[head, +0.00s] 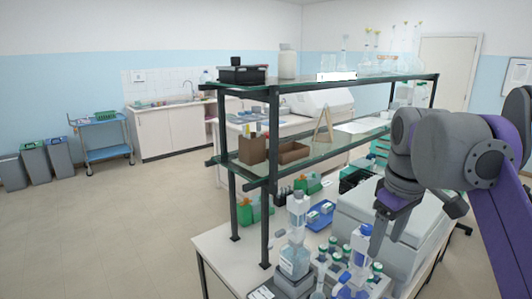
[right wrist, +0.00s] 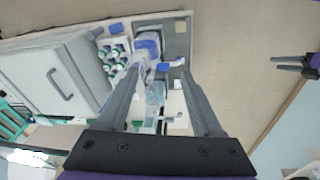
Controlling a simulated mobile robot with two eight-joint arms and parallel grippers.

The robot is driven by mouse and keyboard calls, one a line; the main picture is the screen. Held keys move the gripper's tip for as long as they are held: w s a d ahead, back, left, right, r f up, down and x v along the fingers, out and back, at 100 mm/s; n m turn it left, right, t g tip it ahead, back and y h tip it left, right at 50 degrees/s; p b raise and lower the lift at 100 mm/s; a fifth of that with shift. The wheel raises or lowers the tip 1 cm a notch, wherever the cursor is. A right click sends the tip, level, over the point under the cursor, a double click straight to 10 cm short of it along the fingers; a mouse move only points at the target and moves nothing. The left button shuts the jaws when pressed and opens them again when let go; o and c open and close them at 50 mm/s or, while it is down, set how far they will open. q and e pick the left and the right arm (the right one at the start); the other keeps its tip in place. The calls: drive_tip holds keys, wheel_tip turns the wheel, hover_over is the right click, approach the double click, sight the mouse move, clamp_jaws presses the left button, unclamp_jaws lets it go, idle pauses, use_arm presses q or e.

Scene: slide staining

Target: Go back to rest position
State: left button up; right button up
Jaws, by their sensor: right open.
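My right gripper (head: 380,236) hangs from the purple and grey arm at the right of the head view, above the bench. In the right wrist view its two dark fingers (right wrist: 163,95) are spread wide apart. No object is clamped between them. Bottles show beyond the gap: a blue-topped bottle (right wrist: 148,42) and a clear bottle with pale blue liquid (right wrist: 155,94). My left gripper (right wrist: 290,64) shows small at the right edge of the right wrist view; its jaw state is unclear. It is outside the head view.
The bench (head: 222,250) holds a wash bottle (head: 297,212), a blue-capped bottle (head: 362,248), green-capped vials (right wrist: 112,66) and a large grey box machine (head: 375,207). A glass-shelved rack (head: 273,130) stands over the bench. Open floor (head: 110,225) lies at left.

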drive_tip(key=s+a+f+m+t, duration=0.1)
drive_tip(key=s+f, duration=0.3)
drive_tip(key=f, duration=0.6)
drive_tip(key=s+a+f+m+t, duration=0.2)
drive_tip(key=s+f, duration=0.3)
drive_tip(key=f, duration=0.6)
drive_tip(key=s+a+f+m+t, duration=0.1)
drive_tip(key=s+f, duration=0.4)
drive_tip(key=f, duration=0.6)
drive_tip(key=shift+a+m, duration=0.5)
drive_tip(key=shift+m, duration=0.4)
